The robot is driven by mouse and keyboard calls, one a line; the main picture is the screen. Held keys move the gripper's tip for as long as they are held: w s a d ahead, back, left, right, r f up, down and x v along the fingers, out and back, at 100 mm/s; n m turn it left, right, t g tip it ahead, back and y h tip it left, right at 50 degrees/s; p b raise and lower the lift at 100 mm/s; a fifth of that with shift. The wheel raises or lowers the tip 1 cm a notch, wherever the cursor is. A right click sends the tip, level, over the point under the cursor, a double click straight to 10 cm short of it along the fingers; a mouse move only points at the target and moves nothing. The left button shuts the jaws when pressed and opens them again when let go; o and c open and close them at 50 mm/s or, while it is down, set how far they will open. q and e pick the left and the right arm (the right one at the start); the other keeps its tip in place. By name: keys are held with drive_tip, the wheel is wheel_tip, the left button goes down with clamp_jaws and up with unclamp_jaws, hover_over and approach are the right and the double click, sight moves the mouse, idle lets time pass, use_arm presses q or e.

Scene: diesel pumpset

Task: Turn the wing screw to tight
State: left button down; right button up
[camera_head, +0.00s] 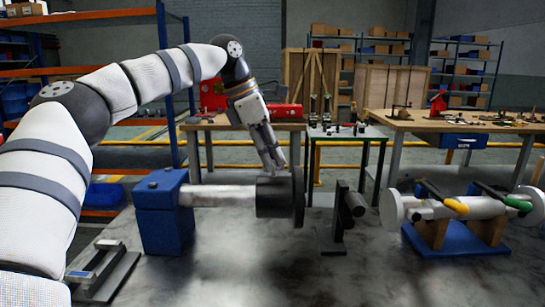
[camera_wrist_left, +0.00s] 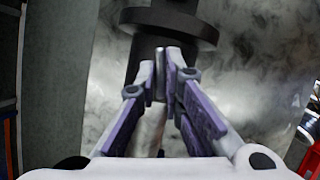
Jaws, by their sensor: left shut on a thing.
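My left gripper (camera_head: 274,167) reaches down from above onto the back of a dark cylinder (camera_head: 275,195) with a wide flange, on a pale horizontal shaft (camera_head: 218,195). In the left wrist view the gripper (camera_wrist_left: 161,72) has its two fingertips close together, shut on a small grey piece (camera_wrist_left: 160,60) that I take for the wing screw. The fingers cover most of it, so its shape and angle cannot be told. The dark flange (camera_wrist_left: 170,22) lies just beyond the fingertips. My right gripper is not in view.
A blue block (camera_head: 163,215) carries the shaft's left end. A black stand (camera_head: 335,225) is right of the flange. A blue base (camera_head: 460,240) with a pale cylinder and yellow and green handles is farther right. The front middle of the bench (camera_head: 260,270) is clear.

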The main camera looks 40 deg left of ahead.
use_arm(q)
drive_tip(key=shift+f+m+g, duration=0.1)
drive_tip(key=shift+m+g, duration=0.2)
drive_tip(key=shift+m, duration=0.7)
drive_tip(key=shift+h, duration=0.3)
drive_tip(key=c, duration=1.7)
unclamp_jaws()
drive_tip(key=v, duration=1.2)
